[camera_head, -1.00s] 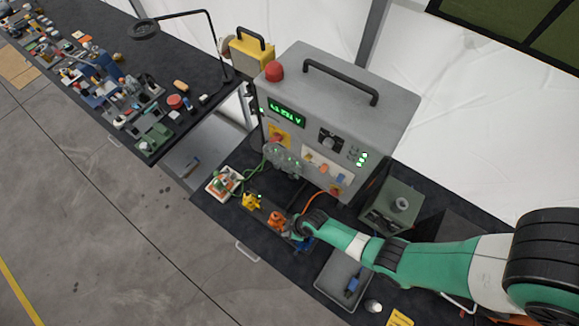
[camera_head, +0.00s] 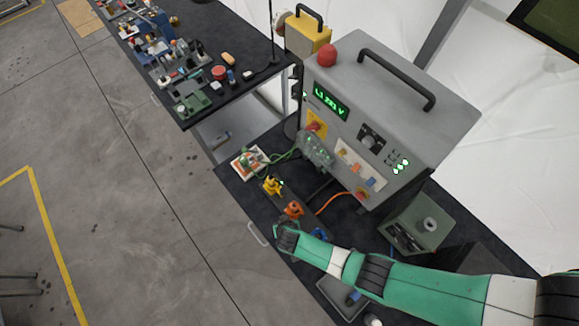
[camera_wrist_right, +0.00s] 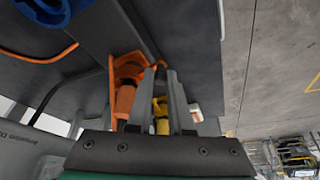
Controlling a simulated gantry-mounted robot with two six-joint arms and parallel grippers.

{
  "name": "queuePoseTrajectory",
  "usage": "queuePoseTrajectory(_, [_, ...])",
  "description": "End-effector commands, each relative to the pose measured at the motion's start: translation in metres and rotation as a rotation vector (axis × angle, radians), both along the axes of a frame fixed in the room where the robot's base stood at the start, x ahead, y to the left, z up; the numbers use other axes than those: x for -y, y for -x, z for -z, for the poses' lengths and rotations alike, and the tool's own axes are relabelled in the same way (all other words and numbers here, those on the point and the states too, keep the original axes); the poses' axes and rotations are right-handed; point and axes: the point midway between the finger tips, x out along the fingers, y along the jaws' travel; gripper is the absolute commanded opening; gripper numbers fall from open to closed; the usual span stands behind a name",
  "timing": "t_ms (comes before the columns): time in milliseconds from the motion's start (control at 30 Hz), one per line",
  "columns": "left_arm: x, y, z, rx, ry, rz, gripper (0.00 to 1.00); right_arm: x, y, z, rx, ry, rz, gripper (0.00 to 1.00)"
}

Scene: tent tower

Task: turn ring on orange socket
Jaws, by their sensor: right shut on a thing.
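The orange socket (camera_head: 293,209) stands on the dark bench between a yellow socket (camera_head: 272,185) and a blue one (camera_head: 319,235). An orange cable runs from near it to the grey machine. My right gripper (camera_head: 286,232) is at the near side of the orange socket. In the right wrist view the orange socket (camera_wrist_right: 126,82) is beside and partly behind the left finger. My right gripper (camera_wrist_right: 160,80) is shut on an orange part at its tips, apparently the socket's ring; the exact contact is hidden. The yellow socket (camera_wrist_right: 162,110) shows behind, between the fingers. My left gripper is out of view.
The grey machine (camera_head: 390,120) with a green display stands behind the sockets. A white board (camera_head: 250,162) with green wires lies to the left. A green-grey box (camera_head: 415,222) and a grey tray (camera_head: 340,296) are at the right. The bench's front edge is close to the gripper.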

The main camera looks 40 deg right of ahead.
Motion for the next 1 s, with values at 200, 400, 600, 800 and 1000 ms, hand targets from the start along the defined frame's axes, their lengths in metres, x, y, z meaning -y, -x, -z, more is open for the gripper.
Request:
queuePoseTrajectory(200, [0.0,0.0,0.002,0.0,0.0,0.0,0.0,-0.002,-0.01,0.002,-0.004,0.0,0.153,0.0])
queuePoseTrajectory(400, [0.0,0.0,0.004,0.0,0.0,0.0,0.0,-0.003,-0.015,0.002,-0.004,0.0,0.245,0.0])
queuePoseTrajectory(600, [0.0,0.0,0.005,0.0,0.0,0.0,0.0,-0.003,-0.016,0.002,-0.005,-0.001,0.286,0.0])
queuePoseTrajectory(800, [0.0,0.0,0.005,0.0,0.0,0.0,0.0,-0.002,-0.017,0.002,-0.004,-0.002,0.295,0.0])
queuePoseTrajectory(1000, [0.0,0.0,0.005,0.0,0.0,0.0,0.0,-0.002,-0.017,0.002,-0.003,-0.002,0.294,0.0])
